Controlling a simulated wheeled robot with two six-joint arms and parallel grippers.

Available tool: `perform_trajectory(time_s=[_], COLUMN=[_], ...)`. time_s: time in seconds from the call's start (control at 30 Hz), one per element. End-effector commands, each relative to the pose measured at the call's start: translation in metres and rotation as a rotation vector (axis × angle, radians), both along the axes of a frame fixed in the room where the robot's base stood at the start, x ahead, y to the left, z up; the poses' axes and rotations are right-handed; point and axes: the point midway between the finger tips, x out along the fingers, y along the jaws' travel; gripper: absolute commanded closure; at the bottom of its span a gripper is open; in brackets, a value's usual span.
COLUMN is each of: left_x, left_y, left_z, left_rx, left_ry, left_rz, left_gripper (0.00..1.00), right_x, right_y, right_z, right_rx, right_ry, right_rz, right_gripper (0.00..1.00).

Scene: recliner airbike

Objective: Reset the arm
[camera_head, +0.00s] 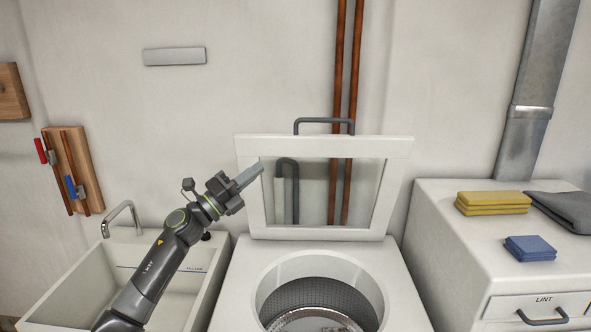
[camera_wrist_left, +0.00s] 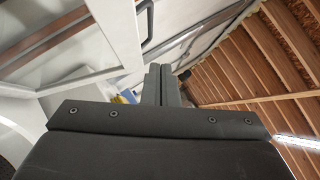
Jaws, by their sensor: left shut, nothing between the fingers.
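My left arm (camera_head: 155,270) comes in from the lower left of the head view and reaches up and to the right. My left gripper (camera_head: 250,176) is shut and empty, in front of the left side of the raised washer lid (camera_head: 399,170). In the left wrist view the two fingers of the gripper (camera_wrist_left: 161,85) lie side by side with no gap. I cannot tell from the head view whether the fingertips touch the lid frame. My right gripper is in neither view.
The washer (camera_head: 245,284) stands open below the lid, its drum (camera_head: 318,300) exposed. A sink (camera_head: 65,295) with a faucet (camera_head: 121,212) is at left. At right, a white dryer (camera_head: 440,215) carries yellow cloths (camera_head: 492,203), a blue cloth (camera_head: 530,248) and a grey cloth (camera_head: 565,208).

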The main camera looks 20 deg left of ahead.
Motion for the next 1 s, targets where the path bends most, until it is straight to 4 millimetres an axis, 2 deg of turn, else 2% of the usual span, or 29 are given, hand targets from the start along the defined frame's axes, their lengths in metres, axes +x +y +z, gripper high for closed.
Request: perform_trajectory(time_s=[0.17,0.27,0.37,0.57,0.77,0.9,1.0], left_x=[-0.003,-0.011,-0.025,-0.071,-0.142,-0.209,-0.262], left_y=[0.002,0.007,0.018,0.046,0.064,0.062,0.054], left_z=[-0.007,-0.026,-0.056,-0.135,-0.225,-0.285,-0.321], left_rx=[-0.042,-0.152,-0.326,-0.713,-1.07,-1.292,-1.429], left_ry=[0.017,0.062,0.143,0.364,0.632,0.839,0.992], left_rz=[0.015,0.055,0.127,0.314,0.537,0.713,0.842], left_gripper=[1.0,1.0,1.0,1.0,1.0,1.0,1.0], right_x=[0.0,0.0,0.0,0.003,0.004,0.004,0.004], right_y=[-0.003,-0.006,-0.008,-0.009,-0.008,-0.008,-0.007], right_z=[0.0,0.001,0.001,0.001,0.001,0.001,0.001], right_rx=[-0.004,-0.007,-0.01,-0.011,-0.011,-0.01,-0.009], right_ry=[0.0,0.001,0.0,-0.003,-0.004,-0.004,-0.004], right_rz=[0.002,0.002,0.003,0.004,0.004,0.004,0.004], right_gripper=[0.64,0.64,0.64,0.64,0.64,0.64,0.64])
